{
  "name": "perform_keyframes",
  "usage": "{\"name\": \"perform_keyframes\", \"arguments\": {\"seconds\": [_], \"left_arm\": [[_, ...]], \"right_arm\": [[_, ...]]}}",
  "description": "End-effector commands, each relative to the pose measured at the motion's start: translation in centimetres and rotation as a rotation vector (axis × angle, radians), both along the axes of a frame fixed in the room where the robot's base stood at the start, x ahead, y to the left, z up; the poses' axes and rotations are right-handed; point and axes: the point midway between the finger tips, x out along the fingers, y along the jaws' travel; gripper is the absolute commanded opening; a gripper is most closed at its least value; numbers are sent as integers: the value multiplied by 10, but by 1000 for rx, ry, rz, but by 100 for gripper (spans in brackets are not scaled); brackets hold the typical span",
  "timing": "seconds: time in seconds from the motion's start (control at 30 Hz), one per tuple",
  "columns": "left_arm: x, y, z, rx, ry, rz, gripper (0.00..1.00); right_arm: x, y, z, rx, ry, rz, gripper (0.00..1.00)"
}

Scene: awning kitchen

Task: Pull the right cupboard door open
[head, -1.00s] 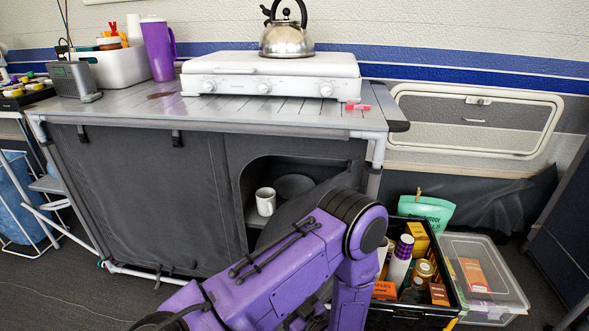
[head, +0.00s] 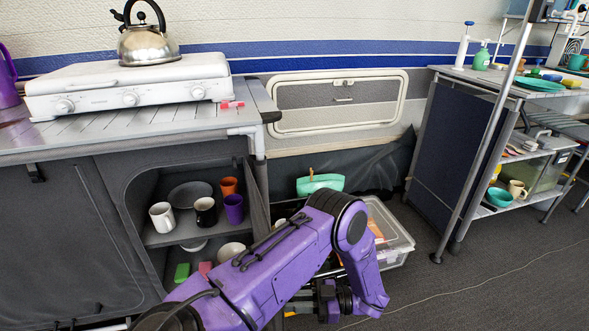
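The cupboard (head: 75,225) is dark grey fabric under a slatted tabletop. A narrow grey panel, seemingly the right door (head: 258,205) swung outward and seen nearly edge-on, stands at the right side of the opening. My purple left arm crosses in front of its lower part. My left gripper (head: 318,301) is low, right of the opening, mostly hidden under my forearm; its fingers and any contact with the door cannot be made out. My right gripper is out of view.
A white stove (head: 130,88) with a steel kettle (head: 147,40) stands on the tabletop. A second shelf unit (head: 455,150) stands at right. The floor at front right is clear.

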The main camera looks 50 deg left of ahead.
Motion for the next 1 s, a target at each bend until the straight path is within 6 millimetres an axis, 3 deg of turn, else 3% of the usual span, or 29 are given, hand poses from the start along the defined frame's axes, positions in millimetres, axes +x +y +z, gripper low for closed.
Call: {"name": "perform_keyframes", "arguments": {"seconds": [0.03,0.23,0.67,0.7,0.77,1.0], "left_arm": [[8,8,1,6,-8,-16,0],[20,7,2,7,-9,-14,0],[23,7,2,8,-9,-13,0],[23,7,2,8,-9,-13,24],[23,8,2,6,-9,-13,38],[23,6,1,5,-7,-15,38]], "right_arm": [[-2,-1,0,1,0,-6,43],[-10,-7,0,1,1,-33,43],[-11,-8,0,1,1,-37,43],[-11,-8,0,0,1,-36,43],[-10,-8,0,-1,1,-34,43],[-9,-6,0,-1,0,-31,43]]}}
